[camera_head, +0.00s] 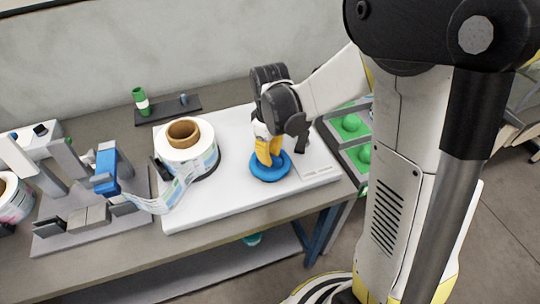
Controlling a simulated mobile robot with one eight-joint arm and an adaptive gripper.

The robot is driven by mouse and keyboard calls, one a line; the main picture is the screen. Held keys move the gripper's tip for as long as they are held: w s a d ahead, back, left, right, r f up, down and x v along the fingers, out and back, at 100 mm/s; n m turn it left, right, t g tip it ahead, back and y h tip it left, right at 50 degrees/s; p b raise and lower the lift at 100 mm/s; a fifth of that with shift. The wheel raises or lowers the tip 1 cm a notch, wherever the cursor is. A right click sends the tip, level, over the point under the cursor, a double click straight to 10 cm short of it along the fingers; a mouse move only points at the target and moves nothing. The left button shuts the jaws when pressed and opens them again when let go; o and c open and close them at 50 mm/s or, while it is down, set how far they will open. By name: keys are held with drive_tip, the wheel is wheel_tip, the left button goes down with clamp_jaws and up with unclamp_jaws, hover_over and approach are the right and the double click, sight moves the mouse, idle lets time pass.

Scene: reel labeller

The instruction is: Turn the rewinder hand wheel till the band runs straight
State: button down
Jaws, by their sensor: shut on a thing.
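The rewinder hand wheel is a blue disc (270,166) on the right part of a white base plate (235,208). My gripper (267,160) points down onto the wheel with its yellow fingers and is shut on it; the fingers hide the wheel's middle. Left of the wheel stands the rewinder reel (188,157), a white printed roll with a brown core. The printed band (165,200) runs from the labeller (106,172) at the left to this reel. It hangs curved and looks slanted between them.
A dark strip (173,110) with a green-and-white bottle (141,100) lies behind the plate. Another label roll (12,198) is at the far left. Green round things (351,124) sit in a rack right of the table. The plate's front right is clear.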

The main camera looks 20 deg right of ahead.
drive_tip(key=shift+m, duration=0.4)
drive_tip(key=c, duration=1.4)
unclamp_jaws()
drive_tip(key=shift+r, duration=0.1)
wheel_tip(320, 180, up, 12)
drive_tip(key=shift+f, duration=0.1)
